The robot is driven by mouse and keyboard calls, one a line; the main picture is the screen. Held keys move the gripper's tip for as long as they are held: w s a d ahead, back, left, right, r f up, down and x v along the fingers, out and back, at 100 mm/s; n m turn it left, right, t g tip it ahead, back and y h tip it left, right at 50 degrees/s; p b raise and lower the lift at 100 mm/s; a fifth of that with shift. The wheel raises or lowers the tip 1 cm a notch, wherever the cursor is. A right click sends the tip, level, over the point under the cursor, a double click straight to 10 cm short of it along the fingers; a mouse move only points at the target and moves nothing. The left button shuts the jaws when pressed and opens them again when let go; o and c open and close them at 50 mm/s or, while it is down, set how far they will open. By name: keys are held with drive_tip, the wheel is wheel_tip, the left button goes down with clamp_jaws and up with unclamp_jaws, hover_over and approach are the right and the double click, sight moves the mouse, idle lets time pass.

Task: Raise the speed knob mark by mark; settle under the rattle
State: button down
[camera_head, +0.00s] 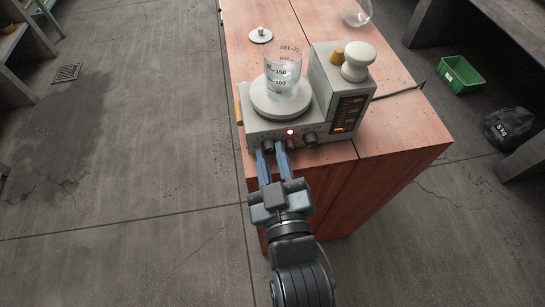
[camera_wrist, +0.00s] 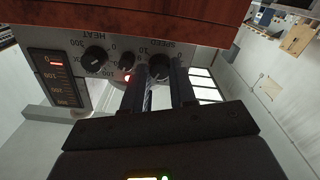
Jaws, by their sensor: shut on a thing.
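A grey stirrer hotplate (camera_head: 257,128) stands on the red bench, with a marked glass beaker (camera_head: 287,78) upright on its round plate. My gripper (camera_head: 272,149) is at the front panel, its two blue fingers around the left knob. In the wrist view, which is upside down, my gripper (camera_wrist: 160,74) is shut on the black speed knob (camera_wrist: 159,66), under the SPEED lettering. The exact mark it points to is hard to read. A red lamp (camera_head: 290,132) glows on the panel. Any stir bar in the beaker is too small to tell.
The heat knob (camera_wrist: 95,58) and a smaller knob (camera_wrist: 126,60) sit beside the speed knob. A display (camera_wrist: 56,80) shows a red light near 0. A white-capped piece (camera_head: 358,58) tops the rear box. A green crate (camera_head: 460,75) lies on the floor.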

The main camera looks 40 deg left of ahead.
drive_tip(key=c, duration=0.9)
unclamp_jaws()
drive_tip(key=shift+w+d+r, duration=0.1)
drive_tip(key=shift+w+d, duration=0.05)
